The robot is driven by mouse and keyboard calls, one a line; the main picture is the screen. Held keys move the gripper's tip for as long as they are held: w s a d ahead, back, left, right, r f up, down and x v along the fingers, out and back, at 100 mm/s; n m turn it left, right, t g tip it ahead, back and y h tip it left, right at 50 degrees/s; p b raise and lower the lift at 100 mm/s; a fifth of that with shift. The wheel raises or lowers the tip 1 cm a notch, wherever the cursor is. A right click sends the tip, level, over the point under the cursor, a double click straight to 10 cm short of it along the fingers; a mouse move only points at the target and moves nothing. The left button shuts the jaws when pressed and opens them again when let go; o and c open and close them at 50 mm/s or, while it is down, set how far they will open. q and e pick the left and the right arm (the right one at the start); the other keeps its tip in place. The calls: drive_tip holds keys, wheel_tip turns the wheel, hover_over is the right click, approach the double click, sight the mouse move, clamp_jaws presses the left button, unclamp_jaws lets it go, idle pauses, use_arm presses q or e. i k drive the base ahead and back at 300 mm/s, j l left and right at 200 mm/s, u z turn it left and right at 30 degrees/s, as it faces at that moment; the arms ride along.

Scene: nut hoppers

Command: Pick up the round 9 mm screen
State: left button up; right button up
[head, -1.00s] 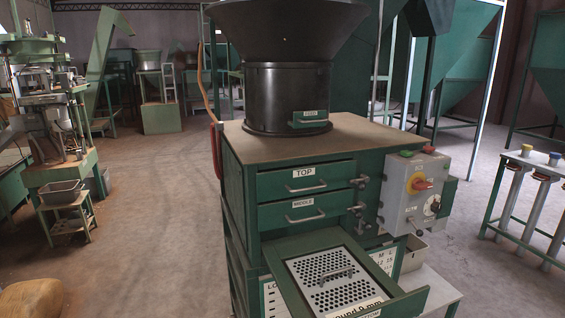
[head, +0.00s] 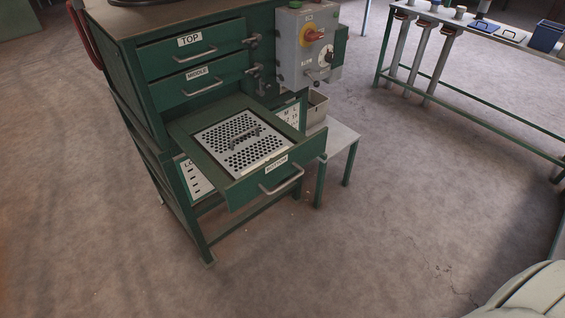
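A perforated metal screen (head: 263,157) with round holes and a small handle (head: 245,136) on top lies flat in the open bottom drawer (head: 230,190) of a green machine. The drawer front has a BOTTOM label and its own handle. In the earlier frame the screen's front label partly reads "ound 9 mm"; that label is not readable now. Neither of my grippers is in view.
The TOP drawer (head: 166,53) and MIDDLE drawer (head: 178,94) are shut. A grey control box (head: 292,62) is at their right. A small table (head: 342,138) stands beside the machine. A green-framed table (head: 490,45) stands at the back right. The floor in front is clear.

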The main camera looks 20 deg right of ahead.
sight(241, 143)
drive_tip(key=l+u, duration=0.2)
drive_tip(key=l, duration=0.65)
drive_tip(key=l+u, duration=0.25)
drive_tip(key=l, duration=0.6)
drive_tip(key=k+l+u, duration=0.2)
drive_tip(key=l, duration=0.6)
drive_tip(key=i+l, duration=0.05)
drive_tip(key=i, duration=0.05)
